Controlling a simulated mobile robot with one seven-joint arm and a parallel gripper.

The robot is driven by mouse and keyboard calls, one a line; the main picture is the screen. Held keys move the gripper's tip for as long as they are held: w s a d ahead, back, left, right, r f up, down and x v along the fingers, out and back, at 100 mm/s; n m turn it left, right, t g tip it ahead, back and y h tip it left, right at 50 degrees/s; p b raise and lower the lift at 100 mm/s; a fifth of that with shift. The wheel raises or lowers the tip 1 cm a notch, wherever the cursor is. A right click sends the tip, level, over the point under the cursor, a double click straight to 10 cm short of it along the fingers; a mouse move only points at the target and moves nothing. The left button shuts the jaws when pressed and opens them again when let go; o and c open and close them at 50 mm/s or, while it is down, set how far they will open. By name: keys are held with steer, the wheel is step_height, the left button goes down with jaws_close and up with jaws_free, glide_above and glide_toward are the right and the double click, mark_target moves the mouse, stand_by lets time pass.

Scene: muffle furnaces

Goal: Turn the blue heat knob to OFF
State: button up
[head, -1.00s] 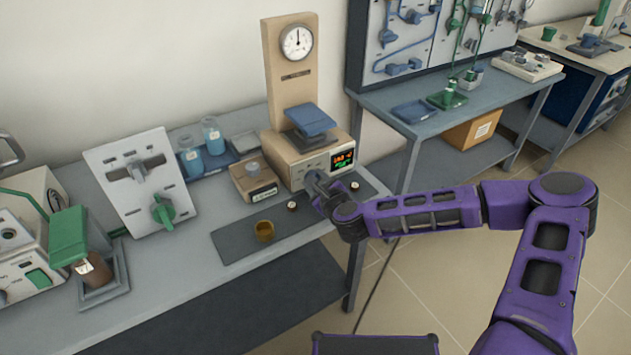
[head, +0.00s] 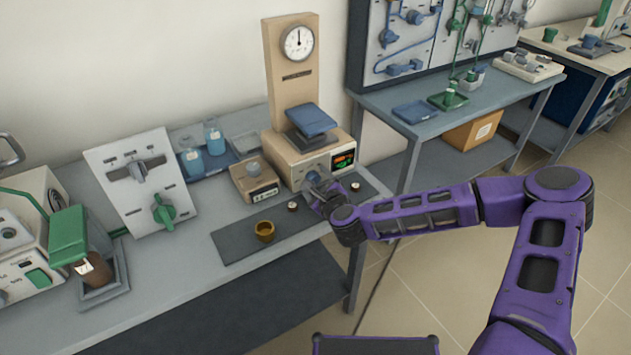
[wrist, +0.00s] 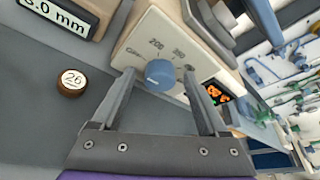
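The blue heat knob (wrist: 163,74) is on the beige front panel of the furnace unit (head: 285,158). Printed marks, including 200 and 350, arc around it in the wrist view. A small pale mark shows on the knob, but I cannot tell for certain which label it points to. In the head view the knob (head: 313,178) shows just past my gripper (head: 321,192). In the wrist view my gripper (wrist: 159,80) is open, with one finger on each side of the knob and a visible gap on both sides.
A lit display (wrist: 215,94) sits right of the knob. A round wooden piece marked 26 (wrist: 72,82) lies on the dark mat (head: 235,240). A brown cup (head: 264,231) and a small box with a label (head: 254,184) stand left of the unit.

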steer(key=p+v, duration=0.9)
steer(key=v, duration=0.8)
steer(key=shift+s+p, duration=0.15)
steer(key=shift+p, duration=0.15)
